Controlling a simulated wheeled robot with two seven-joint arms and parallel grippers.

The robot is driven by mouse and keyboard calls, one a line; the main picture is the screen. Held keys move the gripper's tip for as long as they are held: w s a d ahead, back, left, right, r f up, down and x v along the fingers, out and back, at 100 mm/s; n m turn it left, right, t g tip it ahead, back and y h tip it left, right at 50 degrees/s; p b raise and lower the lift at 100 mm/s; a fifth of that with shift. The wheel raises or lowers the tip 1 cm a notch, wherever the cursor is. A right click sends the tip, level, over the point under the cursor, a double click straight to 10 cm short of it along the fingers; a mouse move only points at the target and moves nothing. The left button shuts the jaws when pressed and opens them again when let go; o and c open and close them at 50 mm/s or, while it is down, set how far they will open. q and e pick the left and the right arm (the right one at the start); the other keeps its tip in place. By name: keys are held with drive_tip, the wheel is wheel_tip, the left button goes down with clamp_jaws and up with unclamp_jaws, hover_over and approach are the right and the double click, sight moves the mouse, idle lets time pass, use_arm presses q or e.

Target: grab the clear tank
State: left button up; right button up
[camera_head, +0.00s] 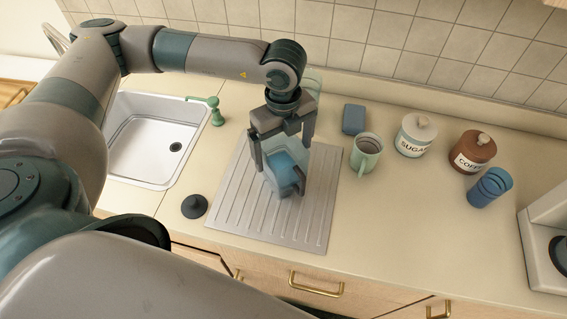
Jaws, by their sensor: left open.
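A clear tank (284,174) with a blue lower part is on the ribbed metal drainboard (262,210), to the right of the sink. My left gripper (282,158) is over it, pointing down, open, with one finger at each side of the tank. I cannot tell whether the fingers touch it. The gripper and wrist hide part of its far side. My right gripper is not in view.
A green mug (365,156), blue sponge (353,119), sugar jar (414,136), coffee jar (472,153) and blue cup (489,188) stand to the right. A dark plunger-like stopper (194,207) is left. A greenish clear shape (313,80) shows behind my wrist. The right front counter is clear.

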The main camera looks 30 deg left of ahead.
use_arm(q)
drive_tip(key=shift+c, duration=0.6)
drive_tip(key=c, duration=2)
drive_tip(key=shift+r, duration=0.15)
